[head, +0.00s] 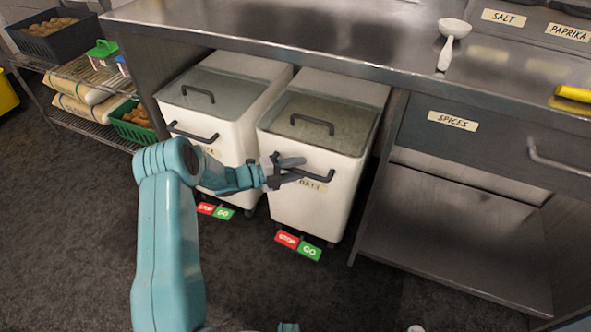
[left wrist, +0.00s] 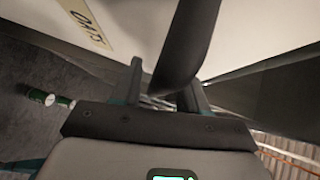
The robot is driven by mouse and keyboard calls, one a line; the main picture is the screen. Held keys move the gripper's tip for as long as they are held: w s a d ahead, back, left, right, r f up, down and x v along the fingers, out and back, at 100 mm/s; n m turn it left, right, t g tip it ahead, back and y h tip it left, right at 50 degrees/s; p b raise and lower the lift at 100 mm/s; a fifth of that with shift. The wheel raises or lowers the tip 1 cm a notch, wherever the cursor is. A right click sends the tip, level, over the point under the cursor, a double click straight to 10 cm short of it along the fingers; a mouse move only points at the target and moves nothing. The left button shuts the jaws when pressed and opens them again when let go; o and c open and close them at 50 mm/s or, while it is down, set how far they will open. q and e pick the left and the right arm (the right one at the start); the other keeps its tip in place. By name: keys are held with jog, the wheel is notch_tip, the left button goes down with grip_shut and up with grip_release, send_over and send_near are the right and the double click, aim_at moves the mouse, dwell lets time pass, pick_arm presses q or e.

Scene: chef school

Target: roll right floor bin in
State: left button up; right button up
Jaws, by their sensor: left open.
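The right floor bin (head: 312,205) is white with a clear lid. It stands under the steel counter, its front part sticking out past the counter edge. A dark handle (head: 322,178) crosses its front above the OATS label, and a second handle sits on its lid. Red STOP and green GO pedals (head: 298,245) lie at its foot. My left gripper (head: 288,169) is open at the left part of the front handle. In the left wrist view the dark handle bar (left wrist: 186,45) lies between the open fingers (left wrist: 165,85). My right gripper is not in view.
A similar left floor bin (head: 212,115) stands close beside it. The counter's leg and low shelf (head: 455,225) are to the right. A wire rack (head: 90,80) with sacks and crates is at the left. The dark floor (head: 70,230) in front is clear.

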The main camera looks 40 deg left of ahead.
pick_arm(q)
jog(key=shift+s, duration=0.1)
jog(key=p+v, duration=0.3)
jog(key=v, duration=1.3)
jog(key=shift+p, duration=0.35)
jog(key=shift+s+a+r, duration=0.1)
